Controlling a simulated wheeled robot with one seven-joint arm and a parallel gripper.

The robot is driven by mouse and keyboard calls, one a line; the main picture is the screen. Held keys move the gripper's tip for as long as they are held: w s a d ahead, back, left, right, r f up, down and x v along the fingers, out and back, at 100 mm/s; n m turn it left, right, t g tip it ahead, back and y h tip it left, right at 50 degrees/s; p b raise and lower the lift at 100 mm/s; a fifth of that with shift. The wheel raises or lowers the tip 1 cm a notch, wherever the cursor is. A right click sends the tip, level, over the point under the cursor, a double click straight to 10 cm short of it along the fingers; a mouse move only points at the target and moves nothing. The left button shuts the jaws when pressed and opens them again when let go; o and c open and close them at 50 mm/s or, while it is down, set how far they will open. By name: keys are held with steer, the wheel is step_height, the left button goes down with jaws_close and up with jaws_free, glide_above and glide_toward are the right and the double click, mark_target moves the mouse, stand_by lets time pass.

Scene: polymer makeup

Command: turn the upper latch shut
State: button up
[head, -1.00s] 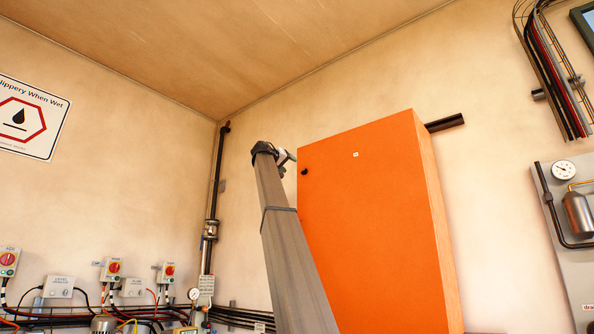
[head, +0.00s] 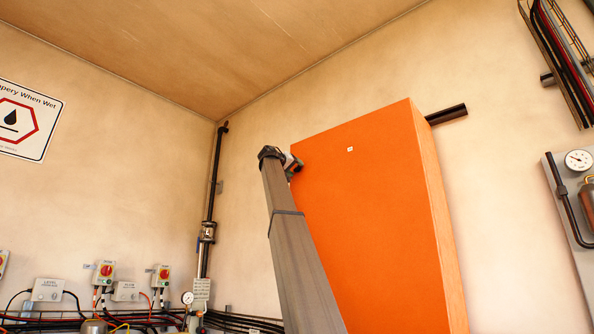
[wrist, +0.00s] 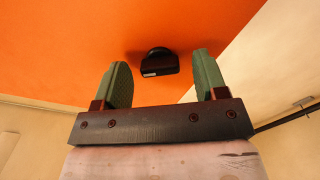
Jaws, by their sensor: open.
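The orange cabinet (head: 375,220) on the wall has a closed-looking front. The upper latch is a small black knob with a flat lever (wrist: 158,63) on the orange face in the wrist view. In that view my gripper (wrist: 161,66) is open, with one green finger on each side of the latch and clear gaps between. Whether the fingertips reach the latch's depth I cannot tell. In the head view my gripper (head: 294,165) is at the cabinet's upper left edge and hides the latch. No lower latch is in view.
A black pipe (head: 446,115) sticks out at the cabinet's upper right. A vertical pipe (head: 208,210) runs in the room corner to the left. Switch boxes (head: 104,272) and cables line the left wall. A gauge panel (head: 578,162) is at the far right.

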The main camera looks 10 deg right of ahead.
steer(key=c, duration=0.9)
steer(key=shift+n, duration=0.3)
steer(key=n, duration=1.1)
steer(key=shift+n, duration=0.3)
steer(key=o, duration=0.9)
steer(key=shift+s+a, duration=0.1)
